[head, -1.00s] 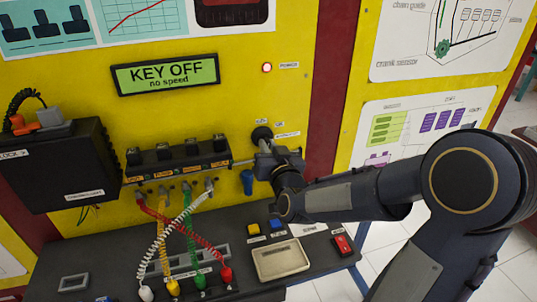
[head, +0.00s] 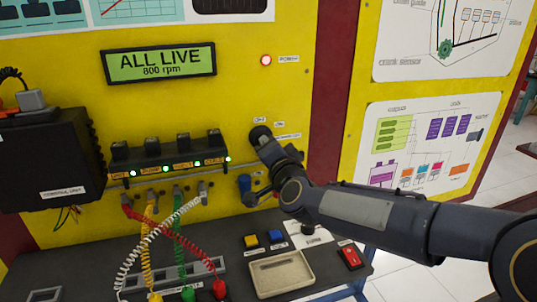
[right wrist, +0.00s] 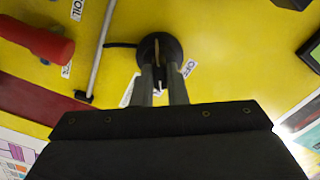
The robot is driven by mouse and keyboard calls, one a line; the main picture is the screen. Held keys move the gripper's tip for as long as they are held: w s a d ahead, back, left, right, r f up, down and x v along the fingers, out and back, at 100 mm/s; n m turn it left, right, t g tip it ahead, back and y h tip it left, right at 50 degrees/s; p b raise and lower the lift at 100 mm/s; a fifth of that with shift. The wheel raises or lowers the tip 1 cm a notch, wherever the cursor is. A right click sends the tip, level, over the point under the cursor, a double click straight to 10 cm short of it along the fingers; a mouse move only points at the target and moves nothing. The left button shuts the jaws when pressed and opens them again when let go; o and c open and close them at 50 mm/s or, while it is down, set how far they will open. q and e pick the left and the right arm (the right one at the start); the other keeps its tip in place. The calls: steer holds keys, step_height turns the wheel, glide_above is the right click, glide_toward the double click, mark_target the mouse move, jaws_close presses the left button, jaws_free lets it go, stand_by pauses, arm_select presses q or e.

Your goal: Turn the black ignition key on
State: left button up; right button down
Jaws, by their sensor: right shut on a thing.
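The black round ignition switch (head: 259,133) sits on the yellow panel, partly hidden by my right gripper (head: 268,146). In the right wrist view the switch (right wrist: 168,43) lies just beyond the fingertips of the gripper (right wrist: 162,78). The gripper is shut on the black key (right wrist: 158,70), of which only a little shows between the fingers. The display (head: 159,64) reads "ALL LIVE 800 rpm". Green lamps are lit along the row of black modules (head: 168,160). My left gripper is not in view.
Coiled red, yellow, green and white leads hang below the modules. A blue part (head: 247,190) sits close under the right gripper. The desk carries a shallow beige tray (head: 281,274), yellow and blue buttons and a red switch (head: 350,257).

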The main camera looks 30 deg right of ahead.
steer(key=shift+m, duration=0.5)
steer(key=c, duration=1.4)
jaws_free()
steer(key=shift+c, duration=0.2)
steer(key=v, duration=0.7)
steer(key=shift+s, duration=0.4)
steer(key=shift+a, duration=0.15)
